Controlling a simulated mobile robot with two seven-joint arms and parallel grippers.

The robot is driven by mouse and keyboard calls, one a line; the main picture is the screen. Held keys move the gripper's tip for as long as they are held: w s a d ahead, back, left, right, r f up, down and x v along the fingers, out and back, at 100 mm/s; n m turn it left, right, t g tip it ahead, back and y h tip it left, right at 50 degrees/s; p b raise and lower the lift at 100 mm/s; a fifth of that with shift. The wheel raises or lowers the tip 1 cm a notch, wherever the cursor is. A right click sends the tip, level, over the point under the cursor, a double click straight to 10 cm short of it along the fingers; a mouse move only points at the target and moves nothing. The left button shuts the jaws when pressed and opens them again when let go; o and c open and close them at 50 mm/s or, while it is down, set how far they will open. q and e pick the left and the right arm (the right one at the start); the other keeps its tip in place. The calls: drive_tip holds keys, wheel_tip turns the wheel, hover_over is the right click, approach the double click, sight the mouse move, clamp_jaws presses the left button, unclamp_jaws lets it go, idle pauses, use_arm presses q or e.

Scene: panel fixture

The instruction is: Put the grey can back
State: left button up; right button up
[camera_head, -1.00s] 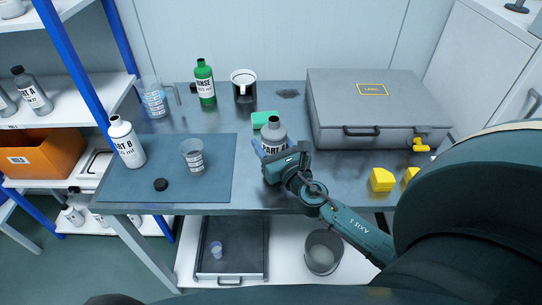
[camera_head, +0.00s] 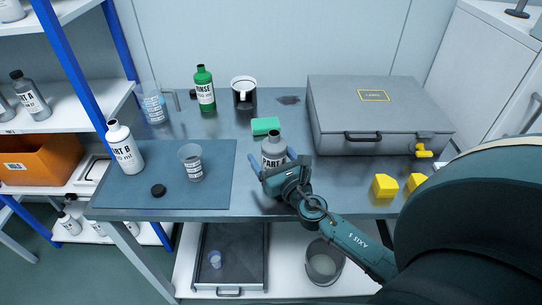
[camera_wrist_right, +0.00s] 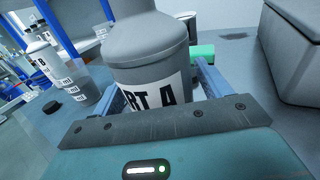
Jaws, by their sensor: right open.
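The grey can (camera_head: 273,146), a grey bottle with a white "PART A" label, is upright at the middle of the table near its front. Its base is hidden behind my right gripper in the head view. It also fills the upper middle of the right wrist view (camera_wrist_right: 148,50). My right gripper (camera_head: 272,157) is open, with one blue finger on each side of the can. In the right wrist view (camera_wrist_right: 160,85) a gap shows beside the right finger. I cannot tell whether either finger touches it. My left gripper is not in view.
A green sponge (camera_head: 265,126) lies just behind the can. A grey case (camera_head: 370,115) stands right, yellow blocks (camera_head: 385,186) at the front right. A blue mat (camera_head: 215,195) holds a white bottle (camera_head: 124,150) and a cup (camera_head: 192,165). A shelf (camera_head: 60,118) with grey bottles stands left.

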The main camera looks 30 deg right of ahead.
drive_tip(key=shift+r, duration=0.3)
drive_tip(key=s, duration=0.3)
drive_tip(key=s+b, duration=0.1)
drive_tip(key=s, duration=0.3)
drive_tip(key=s+b, duration=0.1)
drive_tip(key=s, duration=0.2)
drive_tip(key=shift+s+a+f, duration=0.25)
drive_tip(key=shift+a+f, duration=0.05)
drive_tip(key=shift+a, duration=0.1)
drive_tip(key=shift+s+r+b, duration=0.2)
drive_tip(key=shift+s+b, duration=0.1)
drive_tip(key=shift+s, duration=0.4)
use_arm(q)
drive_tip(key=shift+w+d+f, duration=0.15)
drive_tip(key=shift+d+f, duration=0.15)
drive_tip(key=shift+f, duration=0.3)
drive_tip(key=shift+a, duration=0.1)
